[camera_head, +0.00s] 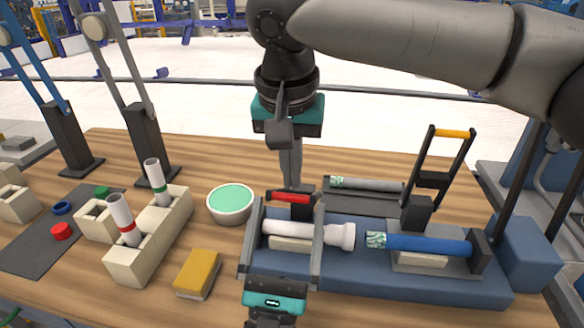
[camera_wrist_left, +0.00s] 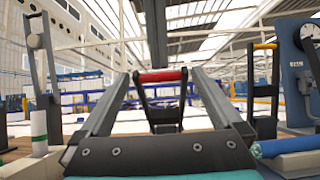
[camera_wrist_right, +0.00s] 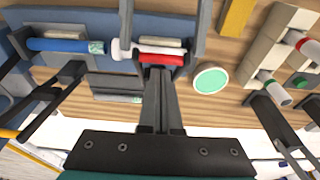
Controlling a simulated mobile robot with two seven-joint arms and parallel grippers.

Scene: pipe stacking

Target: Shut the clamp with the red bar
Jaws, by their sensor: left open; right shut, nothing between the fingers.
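The clamp with the red bar (camera_head: 290,198) stands at the back of the blue fixture (camera_head: 350,280), beside the white pipe (camera_head: 300,233) in its cradle. Its bar sits above and behind the pipe on a short black frame. My left gripper (camera_head: 288,206) is open, with one finger on each side of the bar and pipe. The left wrist view shows the red bar (camera_wrist_left: 160,75) between the fingertips. My right gripper (camera_head: 291,184) is shut and points down just behind the bar. In the right wrist view its tips reach the red bar (camera_wrist_right: 162,59); contact is unclear.
A yellow-barred clamp (camera_head: 452,133) stands upright behind the blue pipe (camera_head: 430,245). A grey pipe (camera_head: 365,185) lies in a dark tray behind. Left are a green-topped bowl (camera_head: 231,200), a yellow sponge-like block (camera_head: 197,272) and a cream rack (camera_head: 150,245) with two upright pipes.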

